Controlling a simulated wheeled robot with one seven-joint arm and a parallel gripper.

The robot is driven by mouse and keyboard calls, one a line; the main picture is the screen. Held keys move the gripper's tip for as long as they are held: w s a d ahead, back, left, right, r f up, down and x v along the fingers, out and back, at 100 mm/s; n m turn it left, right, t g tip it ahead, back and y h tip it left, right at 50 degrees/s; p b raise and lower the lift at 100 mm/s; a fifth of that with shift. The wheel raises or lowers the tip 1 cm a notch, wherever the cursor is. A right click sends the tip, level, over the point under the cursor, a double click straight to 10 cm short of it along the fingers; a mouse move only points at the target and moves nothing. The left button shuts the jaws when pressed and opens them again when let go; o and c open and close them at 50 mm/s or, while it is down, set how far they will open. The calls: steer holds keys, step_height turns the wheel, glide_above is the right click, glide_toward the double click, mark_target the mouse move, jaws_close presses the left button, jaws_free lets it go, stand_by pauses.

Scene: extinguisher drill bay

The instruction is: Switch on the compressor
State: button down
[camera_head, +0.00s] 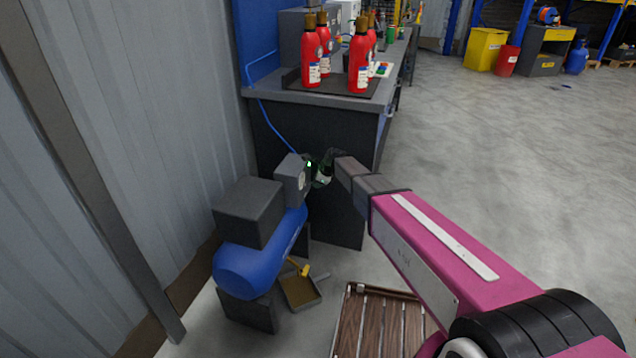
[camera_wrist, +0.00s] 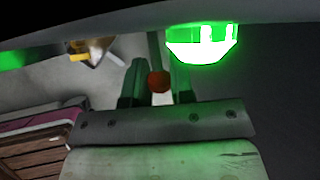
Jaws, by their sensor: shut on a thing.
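The compressor has a blue tank (camera_head: 262,262), a dark grey block on top and a grey control box (camera_head: 292,180). A small green light (camera_head: 309,164) glows on that box. It also shows as a large bright green lamp (camera_wrist: 202,42) in the wrist view. My gripper (camera_head: 323,171) is at the right face of the box. In the wrist view its two fingers (camera_wrist: 157,86) are closed around a small orange-red knob (camera_wrist: 158,81), just left of the green lamp. The knob's mounting is mostly hidden, and it cannot be made out in the head view.
A dark workbench (camera_head: 318,120) with several red extinguishers (camera_head: 359,62) stands behind. A grey corrugated wall (camera_head: 130,120) bounds the left. A dustpan (camera_head: 300,291) and a wooden slatted platform (camera_head: 378,325) are on the floor nearby. Open floor (camera_head: 510,140) lies to the right.

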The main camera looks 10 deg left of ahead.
steer(key=c, duration=1)
jaws_free()
steer(key=shift+r, duration=0.1)
steer(key=v, duration=1)
steer(key=shift+s+d+r, duration=0.1)
steer(key=shift+d+r, duration=0.05)
steer(key=shift+r, duration=0.15)
steer(key=shift+d, duration=0.1)
steer(key=s+d+f+n+g+h, duration=0.1)
steer(key=s+d+n, duration=0.4)
steer(key=d, duration=0.8)
steer(key=s+d+f+n+g+h, duration=0.1)
steer(key=s+d+f+n+h, duration=0.1)
steer(key=s+d+n, duration=0.4)
steer(key=s+d+f+n+h, duration=0.2)
steer(key=s+d+n, duration=0.4)
steer(key=s+d, duration=0.5)
steer(key=shift+s+d+f+g+h, duration=0.1)
steer(key=shift+d+g+h, duration=0.1)
steer(key=shift+d, duration=2.15)
steer(key=shift+s+d+f+g+h, duration=0.1)
steer(key=shift+d+g, duration=0.1)
steer(key=shift+d, duration=2.2)
